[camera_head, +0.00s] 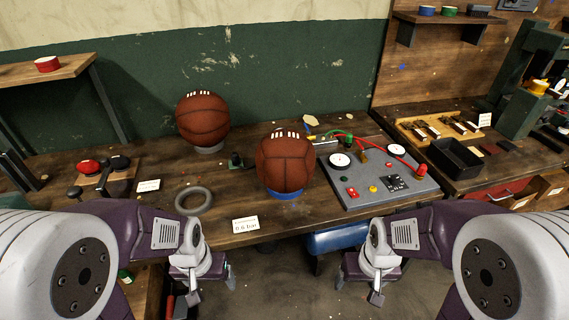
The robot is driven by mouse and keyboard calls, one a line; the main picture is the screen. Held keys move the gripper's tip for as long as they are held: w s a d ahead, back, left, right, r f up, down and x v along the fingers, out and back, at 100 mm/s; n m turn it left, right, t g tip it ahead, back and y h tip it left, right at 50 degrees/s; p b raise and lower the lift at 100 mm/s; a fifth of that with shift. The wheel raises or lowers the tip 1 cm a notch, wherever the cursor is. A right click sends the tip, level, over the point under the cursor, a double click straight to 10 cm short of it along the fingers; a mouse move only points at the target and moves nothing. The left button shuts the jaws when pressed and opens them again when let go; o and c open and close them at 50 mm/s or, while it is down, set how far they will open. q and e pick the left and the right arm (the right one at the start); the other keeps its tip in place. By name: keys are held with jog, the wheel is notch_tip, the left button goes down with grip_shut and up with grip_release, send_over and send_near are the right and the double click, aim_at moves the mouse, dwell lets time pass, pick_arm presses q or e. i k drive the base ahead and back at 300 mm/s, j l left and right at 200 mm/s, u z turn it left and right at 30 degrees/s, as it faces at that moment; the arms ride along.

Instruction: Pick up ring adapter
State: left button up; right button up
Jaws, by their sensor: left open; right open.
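A grey ring (193,189), which looks like the ring adapter, lies flat on the wooden bench (145,207) at left of centre, near the front edge. Nothing covers it. My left gripper (211,285) is open and empty, below the ring in the picture and in front of the bench edge. My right gripper (358,287) is open and empty, in front of the bench to the right. Neither gripper touches anything.
A leather ball (285,162) sits on a blue ring right of the grey ring; another ball (202,118) stands behind on a grey support. A small sign (245,225) stands at the front edge. A grey control panel (375,175) fills the right. Bare wood surrounds the grey ring.

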aim_at(234, 155)
jog(key=i+j+z, duration=0.25)
jog(key=i+z, duration=0.2)
jog(key=i+j+z, duration=0.4)
